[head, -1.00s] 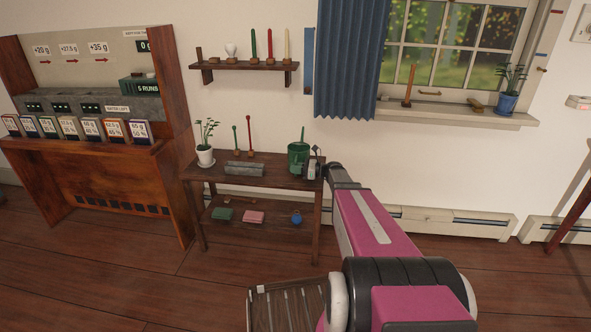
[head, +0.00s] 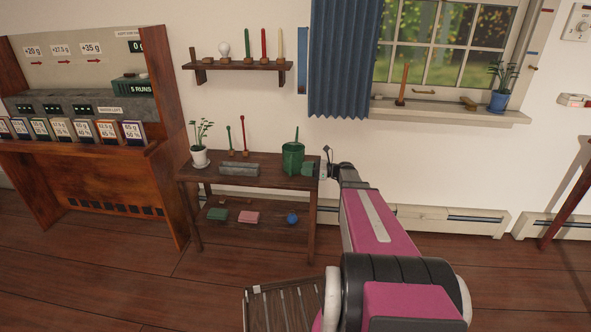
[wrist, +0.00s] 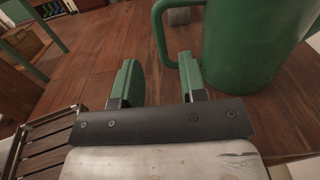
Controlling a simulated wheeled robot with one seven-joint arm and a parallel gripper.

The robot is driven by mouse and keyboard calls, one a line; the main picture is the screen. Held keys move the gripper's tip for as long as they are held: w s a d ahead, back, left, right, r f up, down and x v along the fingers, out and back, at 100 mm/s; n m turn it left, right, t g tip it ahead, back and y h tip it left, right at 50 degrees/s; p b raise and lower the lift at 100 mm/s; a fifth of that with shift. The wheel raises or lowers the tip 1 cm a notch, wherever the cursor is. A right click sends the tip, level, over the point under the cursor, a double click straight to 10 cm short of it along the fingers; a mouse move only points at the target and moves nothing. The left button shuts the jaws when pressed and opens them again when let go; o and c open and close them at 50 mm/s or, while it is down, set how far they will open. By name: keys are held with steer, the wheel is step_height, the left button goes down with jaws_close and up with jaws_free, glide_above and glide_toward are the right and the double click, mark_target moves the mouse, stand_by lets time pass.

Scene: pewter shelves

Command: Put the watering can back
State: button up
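The green watering can (head: 293,160) stands upright at the right end of the wooden table's top (head: 225,183). In the wrist view its body and looped handle (wrist: 160,30) fill the upper right. My gripper (wrist: 159,75) is open, with two green-padded fingers apart and only tabletop visible between them. The handle's lower end is just beyond the fingertips; I cannot tell whether the right finger touches the can. In the head view my gripper (head: 312,168) is at the can's right side, over the table's right end.
A potted plant (head: 200,143) and a grey trough (head: 240,169) share the tabletop. A wall shelf (head: 236,65) hangs above. The windowsill (head: 440,111) at right holds another plant (head: 502,88). A tall wooden station (head: 110,165) stands left. Open floor lies in front.

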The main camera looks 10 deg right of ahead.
steer(key=v, duration=0.4)
steer(key=shift+s+d, duration=0.1)
steer(key=shift+d, duration=0.1)
steer(key=s+a+f+n+g+h, duration=0.3)
steer(key=s+a+n+h, duration=0.15)
steer(key=s+a, duration=0.35)
steer(key=s+a+f+n+g+h, duration=0.2)
steer(key=s+a+n+h, duration=0.1)
steer(key=s+n+h, duration=0.9)
steer(key=s+n, duration=0.5)
steer(key=s, duration=0.1)
steer(key=shift+h, duration=0.35)
